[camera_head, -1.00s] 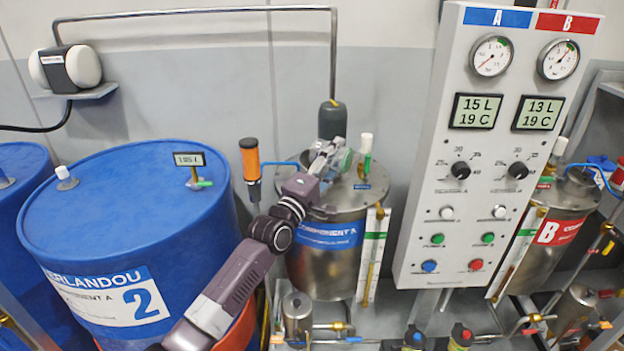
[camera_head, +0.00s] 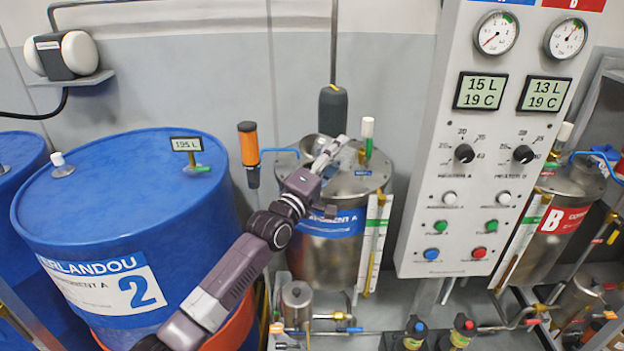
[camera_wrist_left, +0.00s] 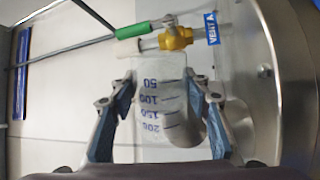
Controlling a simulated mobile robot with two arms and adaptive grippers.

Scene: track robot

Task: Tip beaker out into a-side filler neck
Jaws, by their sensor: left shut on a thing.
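The clear beaker (camera_wrist_left: 160,98) with blue graduations shows in the left wrist view between the two finger pads. My left gripper (camera_wrist_left: 158,95) is shut on its sides. In the head view my left gripper (camera_head: 330,150) is over the lid of the component A tank (camera_head: 330,240); the beaker cannot be made out clearly there. A grey metal cup-like neck (camera_head: 314,148) stands on the lid just left of the gripper, partly hidden. In the wrist view a metal cylinder (camera_wrist_left: 187,125) appears behind the beaker. Whether the beaker holds liquid cannot be told. My right gripper is not in view.
A vent valve with a green handle (camera_wrist_left: 133,31) is close to the beaker. A white-topped valve (camera_head: 367,135) stands on the lid's right. An orange-handled tool (camera_head: 248,145) hangs to the left. The control panel (camera_head: 470,190) is right; blue drum 2 (camera_head: 120,215) is left.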

